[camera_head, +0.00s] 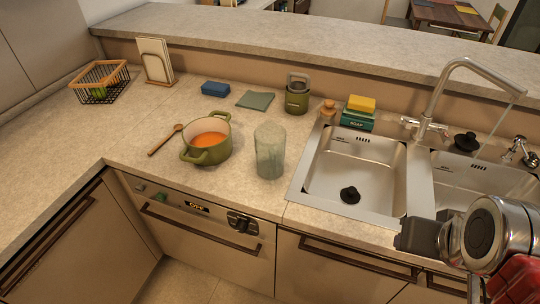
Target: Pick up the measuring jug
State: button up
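A tall translucent greenish-grey vessel (269,152) stands upright on the counter, left of the sink. It looks like the measuring jug; I cannot make out a handle or scale marks. My gripper (412,236) is at the lower right, in front of the sink's front edge, well to the right of the jug and apart from it. Only dark blocky parts of it show at the end of my arm, so I cannot tell whether its fingers are open or shut.
A green pot (207,140) with orange contents stands left of the jug, beside a wooden spoon (165,140). A green lidded canister (297,93) and a cloth (255,100) are behind. The sink basin (352,170) and tall faucet (455,80) lie to the right.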

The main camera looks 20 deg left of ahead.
aim_at(270, 137)
jog(key=k, duration=1.3)
jog(key=u, duration=0.4)
jog(key=i, duration=0.8)
jog(key=u, duration=0.95)
jog(key=i, duration=0.75)
jog(key=u, duration=0.3)
